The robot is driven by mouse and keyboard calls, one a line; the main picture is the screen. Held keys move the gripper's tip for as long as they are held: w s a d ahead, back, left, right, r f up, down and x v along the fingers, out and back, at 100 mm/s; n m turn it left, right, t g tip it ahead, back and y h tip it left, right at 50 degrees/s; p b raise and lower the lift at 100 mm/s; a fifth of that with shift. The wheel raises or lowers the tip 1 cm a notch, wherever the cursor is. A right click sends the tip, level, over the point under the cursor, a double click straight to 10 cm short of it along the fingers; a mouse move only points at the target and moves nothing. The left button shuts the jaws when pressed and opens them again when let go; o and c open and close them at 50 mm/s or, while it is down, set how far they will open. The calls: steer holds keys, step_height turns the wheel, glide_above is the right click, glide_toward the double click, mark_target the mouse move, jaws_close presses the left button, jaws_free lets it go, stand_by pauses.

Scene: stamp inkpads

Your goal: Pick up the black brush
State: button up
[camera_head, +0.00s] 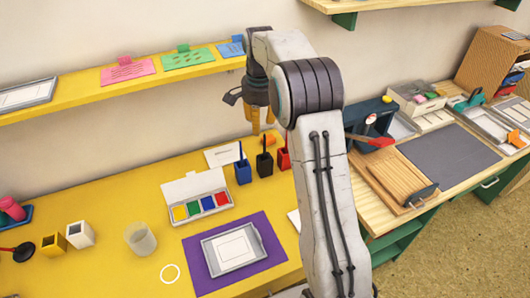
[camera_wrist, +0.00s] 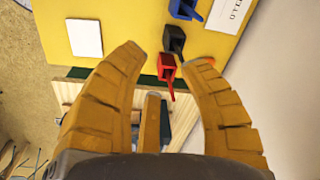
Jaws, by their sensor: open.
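The black brush (camera_head: 265,143) stands in a small black holder (camera_head: 265,164) on the yellow table, between a blue holder and a red one. In the wrist view the black holder (camera_wrist: 173,38) lies just beyond my fingertips; brush and holder are hard to tell apart there. My gripper (camera_head: 263,125) has orange fingers and hangs above the holders, apart from them. In the wrist view my gripper (camera_wrist: 163,54) is open, its fingers spread wide with nothing between them touching.
The blue holder (camera_head: 243,174) and red holder (camera_head: 283,158) stand close on either side. A white card (camera_head: 223,155) lies behind. A paint box (camera_head: 200,205), a purple mat (camera_head: 195,257) and a clear cup (camera_head: 140,239) are nearby. A yellow shelf (camera_head: 85,88) runs above.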

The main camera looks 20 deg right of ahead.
mark_target(265, 147)
steer(key=w+d+f+m, duration=0.1)
steer(key=w+f, duration=0.1)
steer(key=f, duration=0.1)
steer(key=w+d+f+m+p, duration=0.1)
steer(key=w+d+f+m, duration=0.1)
steer(key=f, duration=0.1)
steer(key=w+d+f+m+g, duration=0.1)
steer(key=w+f+m, duration=0.1)
steer(key=f, duration=0.2)
steer(key=shift+w+d+p, duration=0.25)
steer(key=shift+d+p, duration=0.05)
steer(key=shift+d, duration=0.05)
steer(key=shift+f, duration=0.95)
steer(key=shift+f+p, duration=0.8)
steer(key=shift+f, duration=2.1)
steer(key=shift+o, duration=0.3)
jaws_close()
